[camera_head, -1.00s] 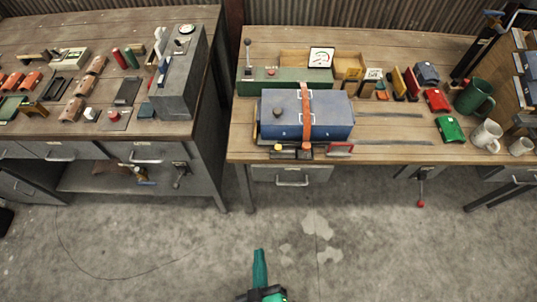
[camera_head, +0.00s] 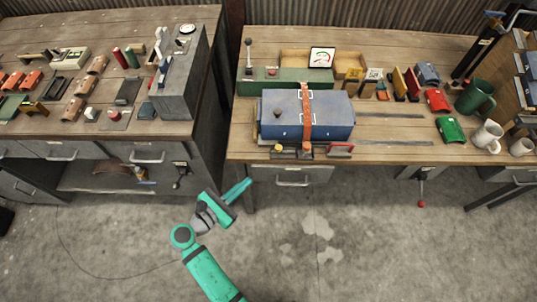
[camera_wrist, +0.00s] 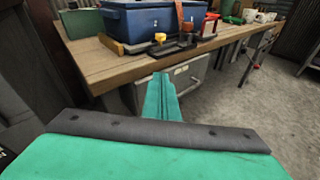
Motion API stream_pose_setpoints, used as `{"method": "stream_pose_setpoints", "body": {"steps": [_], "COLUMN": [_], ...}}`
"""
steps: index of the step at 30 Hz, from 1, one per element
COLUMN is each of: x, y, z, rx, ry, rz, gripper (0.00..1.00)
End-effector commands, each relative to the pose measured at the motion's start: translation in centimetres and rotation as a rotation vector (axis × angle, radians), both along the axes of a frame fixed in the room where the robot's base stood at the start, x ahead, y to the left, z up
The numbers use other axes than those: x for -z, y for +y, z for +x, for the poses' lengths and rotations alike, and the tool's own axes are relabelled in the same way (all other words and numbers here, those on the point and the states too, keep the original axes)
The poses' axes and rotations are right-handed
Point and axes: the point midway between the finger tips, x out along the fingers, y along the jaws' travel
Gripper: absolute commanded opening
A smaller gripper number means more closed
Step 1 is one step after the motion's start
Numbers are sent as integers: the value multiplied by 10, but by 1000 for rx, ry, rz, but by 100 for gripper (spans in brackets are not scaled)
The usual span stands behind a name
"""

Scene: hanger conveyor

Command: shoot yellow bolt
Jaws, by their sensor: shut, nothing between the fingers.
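A small yellow knob (camera_head: 278,149), which looks like the yellow bolt, sits on a dark latch rail at the front edge of the right bench, before a blue box (camera_head: 280,120). The yellow knob also shows in the wrist view (camera_wrist: 160,38), ahead of and above my fingertips. An orange-red strap (camera_head: 306,105) crosses the blue box and comes down beside the latch rail. My green gripper (camera_head: 246,184) is shut and empty. It is in the air in front of the bench, below and left of the yellow knob, apart from it. In the wrist view its fingers (camera_wrist: 162,80) point toward the bench edge.
The right bench (camera_head: 385,152) has a drawer with a handle (camera_head: 292,181) under its front edge. A red handle (camera_head: 340,149) lies right of the latch rail. The left bench (camera_head: 100,130) stands close by, with a gap between. The floor in front is clear.

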Motion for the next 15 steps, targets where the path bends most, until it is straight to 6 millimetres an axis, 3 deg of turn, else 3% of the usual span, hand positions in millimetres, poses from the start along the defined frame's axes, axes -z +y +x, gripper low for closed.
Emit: {"method": "stream_pose_setpoints", "body": {"steps": [3,6,15], "x": [-25,-36,-39], "y": [13,17,18], "z": [6,6,5], "rx": [38,60,67], "ry": [0,3,6], "rz": [-98,-142,-157], "gripper": [0,0,0]}}
